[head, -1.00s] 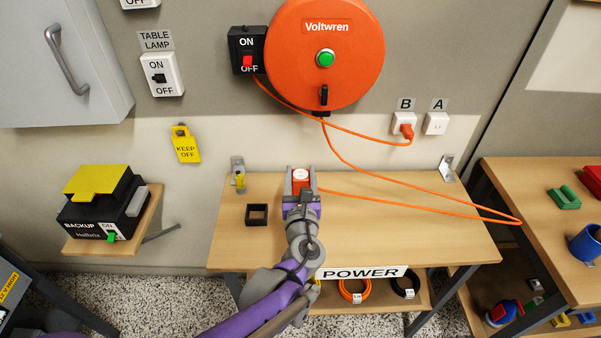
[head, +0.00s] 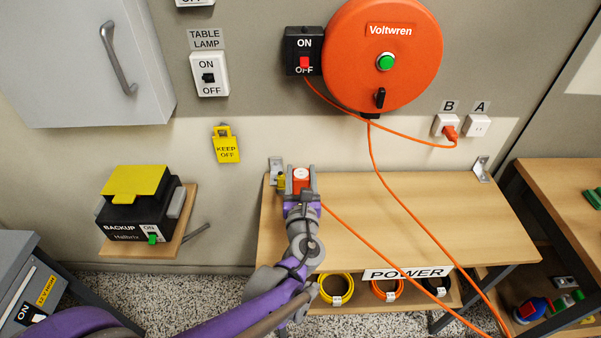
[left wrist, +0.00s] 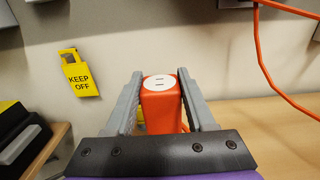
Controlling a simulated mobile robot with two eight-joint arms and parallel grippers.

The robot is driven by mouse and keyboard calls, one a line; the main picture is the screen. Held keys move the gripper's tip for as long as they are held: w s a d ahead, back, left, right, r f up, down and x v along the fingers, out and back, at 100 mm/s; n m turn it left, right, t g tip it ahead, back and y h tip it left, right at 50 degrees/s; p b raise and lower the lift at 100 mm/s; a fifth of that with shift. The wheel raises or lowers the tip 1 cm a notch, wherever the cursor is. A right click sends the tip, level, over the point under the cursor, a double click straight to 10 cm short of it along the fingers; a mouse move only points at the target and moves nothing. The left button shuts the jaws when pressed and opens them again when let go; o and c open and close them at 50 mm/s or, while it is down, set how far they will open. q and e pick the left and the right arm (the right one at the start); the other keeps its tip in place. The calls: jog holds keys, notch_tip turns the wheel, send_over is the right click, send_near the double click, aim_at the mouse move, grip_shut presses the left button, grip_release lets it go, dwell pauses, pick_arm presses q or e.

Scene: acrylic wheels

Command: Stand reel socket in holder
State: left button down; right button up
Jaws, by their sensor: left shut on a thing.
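The reel socket (head: 300,176) is an orange block with a white round outlet face, and its orange cord runs down to the right. My left gripper (head: 301,185) is shut on it above the left part of the wooden shelf table. In the left wrist view the socket (left wrist: 160,105) stands upright between the two grey fingers, face up. The holder, a small black square frame on the tabletop in the earlier head view, is hidden now, apparently behind my left gripper and arm. My right gripper is not in view.
The orange reel (head: 382,60) hangs on the wall above, with a plug in outlet B (head: 447,126). A yellow keep-off tag (head: 226,145) hangs left of the table. A small yellow item (head: 281,181) is close beside my gripper. The table's right side (head: 440,215) is mostly clear.

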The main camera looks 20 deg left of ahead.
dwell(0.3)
pick_arm(q)
jog(key=shift+f, duration=0.15)
jog(key=shift+f+b, duration=1.9)
jog(key=shift+f, duration=0.45)
jog(key=shift+f+b, duration=1.3)
jog(key=shift+f, duration=0.6)
dwell(1.4)
jog(key=shift+c, duration=0.8)
grip_release()
jog(key=v, duration=1)
jog(key=shift+s+d+p, duration=0.1)
jog(key=shift+s+p, duration=0.3)
